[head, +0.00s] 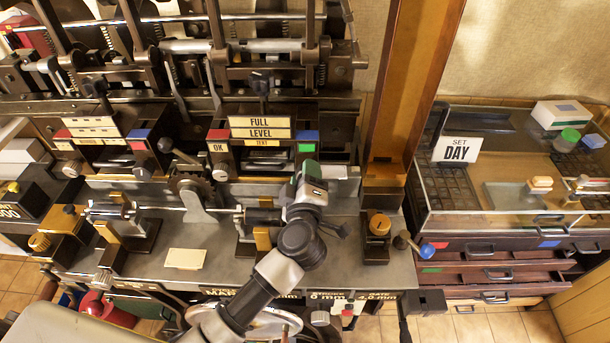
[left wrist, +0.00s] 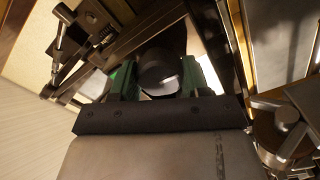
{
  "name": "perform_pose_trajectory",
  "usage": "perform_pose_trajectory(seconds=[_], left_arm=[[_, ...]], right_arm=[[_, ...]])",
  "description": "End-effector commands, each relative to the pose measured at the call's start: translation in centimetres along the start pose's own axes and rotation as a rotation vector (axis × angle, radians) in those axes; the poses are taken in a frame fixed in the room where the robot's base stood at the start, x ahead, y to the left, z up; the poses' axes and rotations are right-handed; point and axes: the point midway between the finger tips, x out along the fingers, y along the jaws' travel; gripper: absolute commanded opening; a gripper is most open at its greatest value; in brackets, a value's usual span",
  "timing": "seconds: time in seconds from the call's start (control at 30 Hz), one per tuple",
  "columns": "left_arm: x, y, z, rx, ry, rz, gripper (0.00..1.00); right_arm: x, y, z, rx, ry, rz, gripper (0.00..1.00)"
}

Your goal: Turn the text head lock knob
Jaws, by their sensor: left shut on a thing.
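My left gripper (head: 312,178) reaches up from the bottom of the head view to the right part of the press, below and right of the TEXT label (head: 262,143). In the left wrist view its two green-padded fingers stand on either side of a dark round knob (left wrist: 160,70), and the gripper is shut on it. The knob sits at the press frame. In the head view my gripper hides this knob, so its turn angle cannot be told. My right gripper is not in view.
A brown upright post (head: 400,85) stands just right of my left gripper. A glass-topped cabinet (head: 500,225) with a SET DAY card (head: 456,150) stands at right. Bare bench (head: 150,268) lies left of my arm.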

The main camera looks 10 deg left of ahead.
Motion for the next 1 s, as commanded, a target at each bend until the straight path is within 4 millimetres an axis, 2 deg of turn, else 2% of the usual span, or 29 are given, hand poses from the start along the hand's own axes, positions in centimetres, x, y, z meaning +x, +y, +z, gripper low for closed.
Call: perform_pose_trajectory(seconds=[0.3,0.8,0.83,1.0], left_arm=[[-0.06,-0.13,0.13,0.107,-0.003,-0.003,0.23],[-0.07,-0.17,0.15,0.125,-0.003,-0.004,0.23],[-0.07,-0.18,0.15,0.125,-0.003,-0.004,0.49],[-0.05,-0.12,0.1,0.124,-0.002,-0.003,0.72]], right_arm=[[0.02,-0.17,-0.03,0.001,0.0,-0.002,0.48],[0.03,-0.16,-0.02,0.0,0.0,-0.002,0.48],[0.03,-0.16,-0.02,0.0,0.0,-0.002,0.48],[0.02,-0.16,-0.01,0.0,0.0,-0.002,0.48]])
